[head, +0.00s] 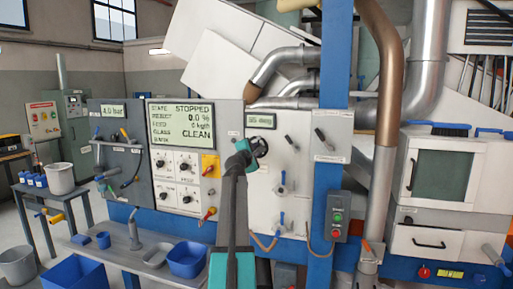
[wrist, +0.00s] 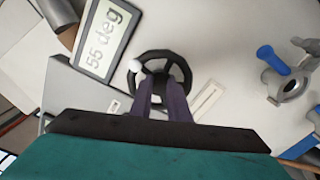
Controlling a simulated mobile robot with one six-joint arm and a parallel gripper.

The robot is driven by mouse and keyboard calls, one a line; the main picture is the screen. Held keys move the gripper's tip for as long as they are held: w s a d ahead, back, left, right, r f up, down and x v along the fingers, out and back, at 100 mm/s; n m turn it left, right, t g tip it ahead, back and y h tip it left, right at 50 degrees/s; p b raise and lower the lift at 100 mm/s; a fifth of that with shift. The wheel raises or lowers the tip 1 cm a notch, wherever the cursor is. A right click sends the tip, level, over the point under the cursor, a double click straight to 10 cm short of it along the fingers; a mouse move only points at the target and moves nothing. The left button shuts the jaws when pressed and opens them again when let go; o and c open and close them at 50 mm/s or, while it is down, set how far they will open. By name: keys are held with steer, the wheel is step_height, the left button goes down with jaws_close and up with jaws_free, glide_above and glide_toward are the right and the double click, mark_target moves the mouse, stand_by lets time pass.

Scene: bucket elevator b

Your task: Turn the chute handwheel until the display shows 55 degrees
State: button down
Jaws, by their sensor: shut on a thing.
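The chute handwheel (wrist: 184,67) is a dark spoked wheel with a pale knob (wrist: 134,66) at its upper left in the wrist view. It also shows on the white panel in the head view (head: 261,146). My gripper (wrist: 164,90) has its dark fingers at the lower part of the wheel and is shut on it. The fingers hide part of the lower rim. The small display (wrist: 104,35) beside the wheel reads 55 deg. In the head view the same display (head: 261,121) is above the wheel.
A blue-handled valve (wrist: 273,60) is to the right of the wheel in the wrist view. A larger screen (head: 180,124) left of the wheel reads STOPPED, 0.0 % and CLEAN. A blue upright post (head: 325,190) stands right of the panel. Blue bins (head: 188,262) are below left.

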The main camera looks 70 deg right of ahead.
stand_by(0.4)
steer(key=c, duration=2)
jaws_free()
steer(key=shift+a, duration=0.15)
steer(key=a+b, duration=0.1)
steer(key=a, duration=0.3)
steer(key=a+b, duration=0.1)
steer(key=a, duration=0.4)
steer(key=a+b, duration=0.2)
steer(key=a, duration=0.2)
steer(key=shift+s+a, duration=0.2)
steer(key=shift+s, duration=0.2)
